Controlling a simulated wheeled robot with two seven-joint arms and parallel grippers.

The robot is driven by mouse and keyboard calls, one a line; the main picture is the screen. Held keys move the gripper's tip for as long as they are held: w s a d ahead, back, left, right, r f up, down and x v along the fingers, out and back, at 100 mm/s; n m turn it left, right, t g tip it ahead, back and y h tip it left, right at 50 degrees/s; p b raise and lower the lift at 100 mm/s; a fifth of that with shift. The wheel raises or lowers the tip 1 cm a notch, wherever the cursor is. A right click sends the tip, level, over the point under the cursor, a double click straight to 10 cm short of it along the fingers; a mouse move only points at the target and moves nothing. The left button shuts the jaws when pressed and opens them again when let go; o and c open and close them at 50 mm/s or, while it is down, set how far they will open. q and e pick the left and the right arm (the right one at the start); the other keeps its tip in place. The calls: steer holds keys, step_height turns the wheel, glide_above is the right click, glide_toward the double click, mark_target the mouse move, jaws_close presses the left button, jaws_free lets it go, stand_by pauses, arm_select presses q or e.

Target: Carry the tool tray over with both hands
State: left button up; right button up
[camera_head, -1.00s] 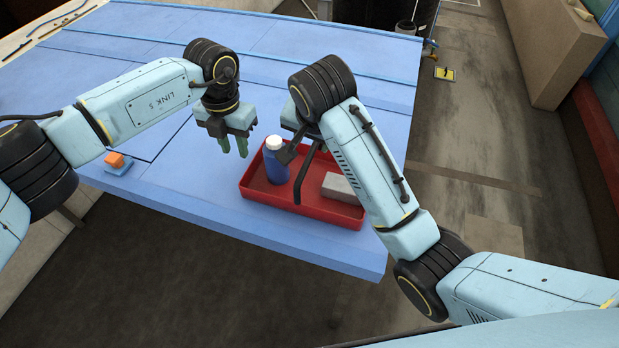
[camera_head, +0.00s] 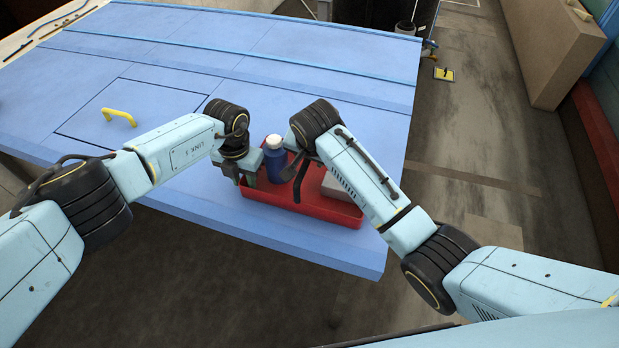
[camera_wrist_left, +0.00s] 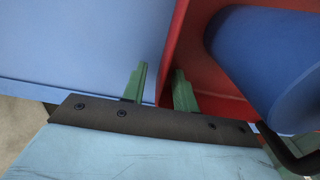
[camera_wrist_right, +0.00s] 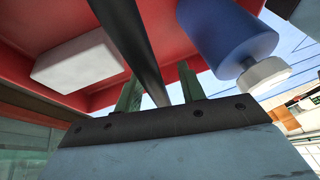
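The red tool tray (camera_head: 318,208) sits on the blue table near its front edge. A blue bottle with a white cap (camera_head: 273,160) and a grey block (camera_head: 337,186) are in it, and a dark bar (camera_head: 299,183) rises over it. My left gripper (camera_head: 247,180) is at the tray's left wall. In the left wrist view its open fingers (camera_wrist_left: 158,88) are on either side of the red wall (camera_wrist_left: 172,50). My right gripper (camera_wrist_right: 160,85) is over the tray, fingers apart with the dark bar (camera_wrist_right: 128,30) running between them; contact is unclear. Its fingertips are hidden in the head view.
A yellow handle (camera_head: 119,116) stands on a panel of the blue table (camera_head: 230,40) to the left. The table surface behind the tray is clear. Open floor (camera_head: 480,215) lies to the right, with a tan block (camera_head: 550,55) farther back.

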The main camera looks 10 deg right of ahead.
arm_select(q)
steer(key=shift+c, duration=0.4)
arm_select(e)
steer(key=shift+c, duration=0.4)
arm_select(q)
steer(key=c, duration=0.5)
arm_select(e)
steer(key=c, duration=0.5)
arm_select(q)
jaws_close()
arm_select(e)
jaws_close()
arm_select(q)
steer(key=shift+w+r, duration=0.1)
steer(key=shift+r, duration=0.1)
arm_select(e)
steer(key=shift+r, duration=0.2)
